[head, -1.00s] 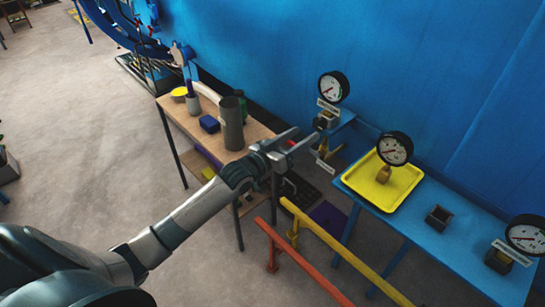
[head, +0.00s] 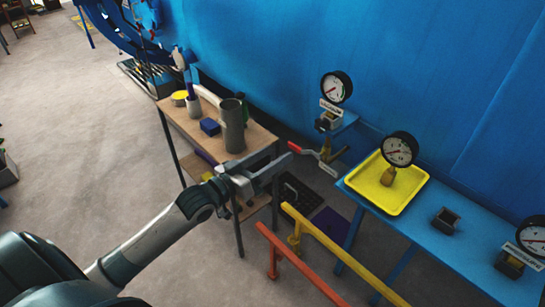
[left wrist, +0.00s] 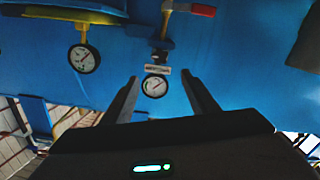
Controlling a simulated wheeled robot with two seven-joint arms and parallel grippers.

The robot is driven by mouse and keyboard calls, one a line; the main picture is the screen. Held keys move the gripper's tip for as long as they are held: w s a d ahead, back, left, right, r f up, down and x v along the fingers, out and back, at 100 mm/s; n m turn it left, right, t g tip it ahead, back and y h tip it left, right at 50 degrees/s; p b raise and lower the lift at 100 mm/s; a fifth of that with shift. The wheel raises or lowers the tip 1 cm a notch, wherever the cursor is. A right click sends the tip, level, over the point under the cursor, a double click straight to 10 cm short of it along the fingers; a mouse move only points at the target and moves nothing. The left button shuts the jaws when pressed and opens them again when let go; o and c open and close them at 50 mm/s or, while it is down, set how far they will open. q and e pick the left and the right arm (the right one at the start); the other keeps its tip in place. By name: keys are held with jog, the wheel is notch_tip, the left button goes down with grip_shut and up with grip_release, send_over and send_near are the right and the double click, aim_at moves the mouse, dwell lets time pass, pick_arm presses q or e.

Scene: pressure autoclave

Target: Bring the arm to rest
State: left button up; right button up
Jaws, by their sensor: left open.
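My left arm comes in from the lower left in the head view. Its gripper (head: 281,159) is open, with nothing between its fingers. It hangs in front of the wooden table's right end, left of a red-handled valve lever (head: 304,151) and apart from it. In the left wrist view, the two fingers of my left gripper (left wrist: 160,88) stand apart, with a wall-side gauge (left wrist: 156,86) seen beyond the gap. A red handle (left wrist: 203,10) shows at the top there. My right gripper is not in view.
A wooden table (head: 257,141) holds a grey-green cylinder (head: 233,125) and a blue box (head: 210,127). Yellow (head: 350,258) and orange (head: 300,265) rails stand in front. Open floor lies left.

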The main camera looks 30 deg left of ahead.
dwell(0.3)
pick_arm(q)
jog(key=s+a+f+g+y, duration=0.2)
jog(key=f, duration=0.9)
jog(key=s+a+f+n+g+y, duration=0.1)
jog(key=s+a+f, duration=0.1)
jog(key=f, duration=1)
jog(key=s+a+f+g+y, duration=0.1)
jog(key=a+f+g+y, duration=0.15)
jog(key=f, duration=0.85)
jog(key=s+f+g, duration=0.3)
jog(key=s+f, duration=1)
jog(key=f, duration=0.4)
jog(key=s+d+f+m+g, duration=0.1)
jog(key=s+d+f+g, duration=0.1)
jog(key=s+f, duration=0.4)
jog(key=s+d+f+m+g, duration=0.1)
jog(key=s+d+f+g, duration=0.2)
jog(key=s, duration=1.4)
jog(key=s+d+f+g, duration=0.2)
jog(key=s+d+f, duration=0.2)
jog(key=s+f, duration=0.4)
jog(key=s, duration=0.4)
jog(key=shift+s+d+f+m+y, duration=0.25)
jog(key=shift+d+f+m+y, duration=0.1)
jog(key=shift+d+m, duration=0.05)
